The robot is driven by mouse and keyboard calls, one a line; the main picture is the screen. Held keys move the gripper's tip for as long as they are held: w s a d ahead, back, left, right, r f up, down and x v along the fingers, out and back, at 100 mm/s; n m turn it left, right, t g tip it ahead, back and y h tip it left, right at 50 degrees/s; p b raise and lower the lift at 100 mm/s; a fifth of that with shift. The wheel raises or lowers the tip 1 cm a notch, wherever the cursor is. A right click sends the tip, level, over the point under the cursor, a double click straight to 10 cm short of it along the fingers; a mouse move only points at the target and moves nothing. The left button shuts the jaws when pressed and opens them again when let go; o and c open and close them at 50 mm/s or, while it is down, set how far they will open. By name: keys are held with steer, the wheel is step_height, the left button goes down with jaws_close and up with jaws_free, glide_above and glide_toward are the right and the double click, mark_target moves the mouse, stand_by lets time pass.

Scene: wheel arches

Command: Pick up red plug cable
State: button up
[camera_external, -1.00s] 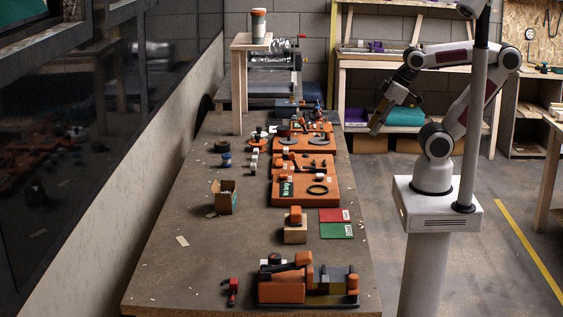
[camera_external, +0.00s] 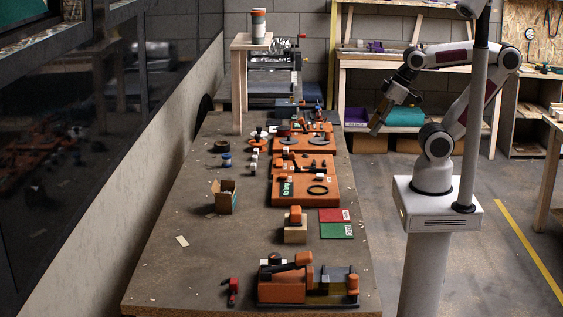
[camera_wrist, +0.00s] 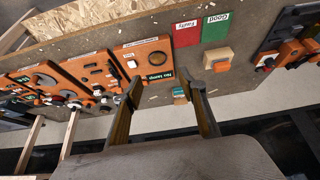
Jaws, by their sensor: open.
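I cannot pick out a red plug cable for certain. A small red and black item (camera_external: 232,290) lies at the near left of the table in the external view; it is too small to tell whether it is the plug. My gripper (camera_external: 378,122) hangs to the right of the table's far half, raised and apart from everything. In the wrist view my gripper (camera_wrist: 166,90) has its two fingers wide apart with nothing between them. The orange boards with small parts (camera_wrist: 150,52) lie beyond the fingertips.
The table (camera_external: 200,250) holds an orange device (camera_external: 285,290) at the near edge, red (camera_external: 335,215) and green (camera_external: 337,231) cards, an orange-topped block (camera_external: 295,232) and an open carton (camera_external: 224,200). The table's left middle is mostly clear. A wooden stand (camera_external: 237,90) rises at the far end.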

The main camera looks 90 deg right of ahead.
steer(key=shift+w+a, duration=0.1)
steer(key=w+a+m+g+y, duration=0.1)
steer(key=w+a+m+y, duration=0.4)
steer(key=w+a, duration=0.85)
steer(key=w+a+m+g+y, duration=0.2)
steer(key=w+a+m+y, duration=0.3)
steer(key=w+a, duration=0.85)
steer(key=w+a+f+m+y, duration=0.1)
steer(key=w+a+f+m, duration=0.25)
steer(key=a, duration=0.25)
steer(key=w+a+f+m+y, duration=0.1)
steer(key=w+a+f+m, duration=0.2)
steer(key=a, duration=0.4)
steer(key=m+t, duration=0.2)
steer(key=m, duration=0.4)
glide_toward(234, 280)
steer(key=shift+a+f, duration=0.15)
steer(key=shift+a, duration=0.35)
steer(key=shift+w+a+f+t, duration=0.1)
steer(key=shift+f+t, duration=0.2)
steer(key=shift+f, duration=0.05)
steer(key=shift+a+y, duration=0.1)
steer(key=shift+y, duration=0.2)
steer(key=shift+x, duration=1.2)
steer(key=shift+w+a+f, duration=0.1)
steer(key=shift+a+f, duration=0.05)
